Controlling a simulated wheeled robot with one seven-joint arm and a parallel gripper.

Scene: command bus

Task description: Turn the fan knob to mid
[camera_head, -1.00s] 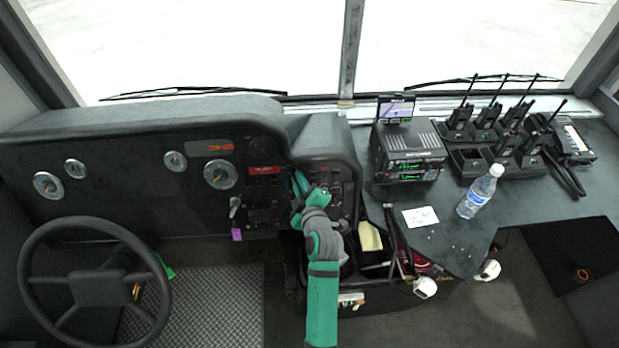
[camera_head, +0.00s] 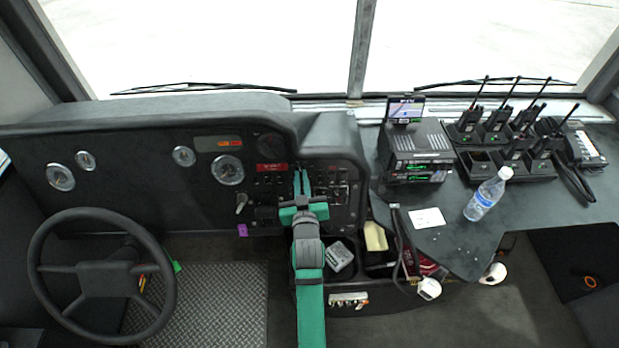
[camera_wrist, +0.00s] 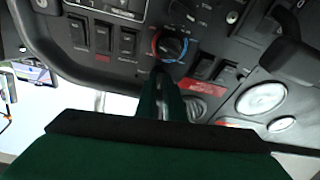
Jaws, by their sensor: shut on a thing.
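My gripper (camera_head: 302,173) reaches into the dark control panel (camera_head: 338,208) right of the steering wheel. In the wrist view its two green fingers (camera_wrist: 164,76) are close together against the panel. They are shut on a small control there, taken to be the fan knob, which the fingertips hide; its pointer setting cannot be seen. Just above the fingertips in the wrist view is a round black knob (camera_wrist: 171,45) with a red and blue ring. Another dark knob (camera_wrist: 183,12) with small white markings is near the top edge, partly cut off.
Rocker switches (camera_wrist: 103,37) flank the knobs closely, with a red label (camera_wrist: 200,87) near the fingers. The steering wheel (camera_head: 42,238) is at the left. A radio unit (camera_head: 415,150) and a water bottle (camera_head: 486,195) stand on the right counter.

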